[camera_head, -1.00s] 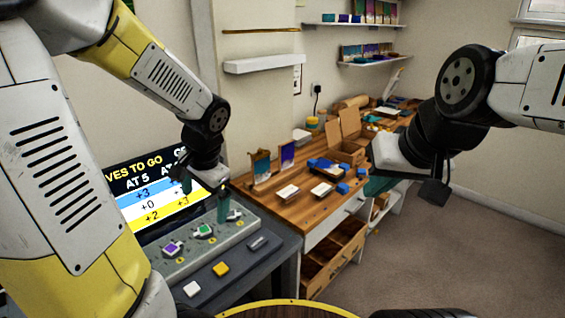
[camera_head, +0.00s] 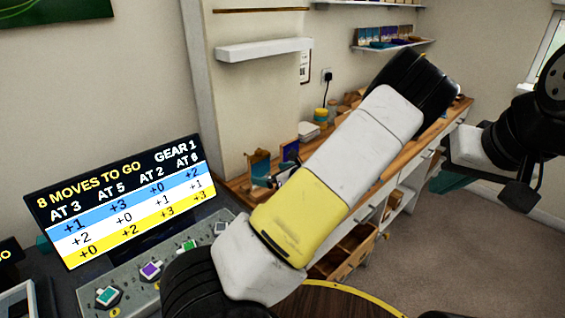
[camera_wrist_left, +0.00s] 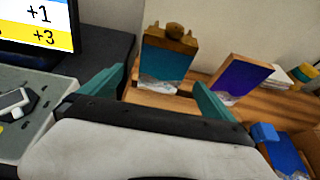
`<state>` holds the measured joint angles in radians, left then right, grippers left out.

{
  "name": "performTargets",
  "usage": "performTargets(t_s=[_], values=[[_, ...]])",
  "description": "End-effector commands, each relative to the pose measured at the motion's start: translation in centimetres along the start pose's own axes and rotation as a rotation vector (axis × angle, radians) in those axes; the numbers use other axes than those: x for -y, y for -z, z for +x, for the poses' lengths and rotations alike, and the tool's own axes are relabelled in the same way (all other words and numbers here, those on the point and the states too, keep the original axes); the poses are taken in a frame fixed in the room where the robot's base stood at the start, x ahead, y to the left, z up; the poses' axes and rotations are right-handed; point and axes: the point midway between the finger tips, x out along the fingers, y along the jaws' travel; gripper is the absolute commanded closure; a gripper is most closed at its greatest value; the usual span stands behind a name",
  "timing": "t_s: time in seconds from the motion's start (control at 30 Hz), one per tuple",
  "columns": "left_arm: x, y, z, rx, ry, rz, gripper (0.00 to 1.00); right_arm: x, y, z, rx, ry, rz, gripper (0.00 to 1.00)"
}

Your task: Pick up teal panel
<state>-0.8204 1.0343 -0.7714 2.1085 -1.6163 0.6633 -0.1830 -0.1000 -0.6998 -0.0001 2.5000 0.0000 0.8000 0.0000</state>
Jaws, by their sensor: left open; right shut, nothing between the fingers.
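The teal panel (camera_wrist_left: 168,65) stands upright on the wooden bench in the left wrist view, with a brown wooden piece along its top and a pale grey patch at its lower edge. It also shows in the head view (camera_head: 259,168), just left of my arm. My left gripper (camera_wrist_left: 160,78) is open, its teal fingers to either side of the panel in the picture and the panel beyond them; I see no contact. In the head view my left arm hides most of this gripper. My right gripper (camera_head: 450,182) is shut and empty at the right.
A purple panel (camera_wrist_left: 238,80) stands close to the right of the teal one. A blue block (camera_wrist_left: 264,133) lies at the lower right. The screen (camera_head: 125,200) and grey control box (camera_head: 135,284) are at the left. A shelf (camera_head: 263,48) hangs above.

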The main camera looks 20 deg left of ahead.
Motion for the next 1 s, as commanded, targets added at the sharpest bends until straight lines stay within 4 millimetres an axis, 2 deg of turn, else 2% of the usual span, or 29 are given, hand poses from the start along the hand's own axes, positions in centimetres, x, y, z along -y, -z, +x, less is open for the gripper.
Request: performTargets(t_s=[0.37,0.6,0.87,1.0], values=[[0.2,-0.2,3.7,0.002,-0.002,0.002,0.0,0.0,0.0,0.0,0.0,0.0,0.0,1.0],[0.5,-0.3,7.2,0.001,-0.003,0.002,0.0,0.0,0.0,0.0,0.0,0.0,0.0,1.0],[0.6,-0.3,7.6,0.0,-0.002,0.001,0.0,0.0,0.0,0.0,0.0,0.0,0.0,1.0],[0.6,-0.3,7.6,0.0,-0.002,0.001,0.28,0.0,0.0,0.0,0.0,0.0,0.0,1.0]])
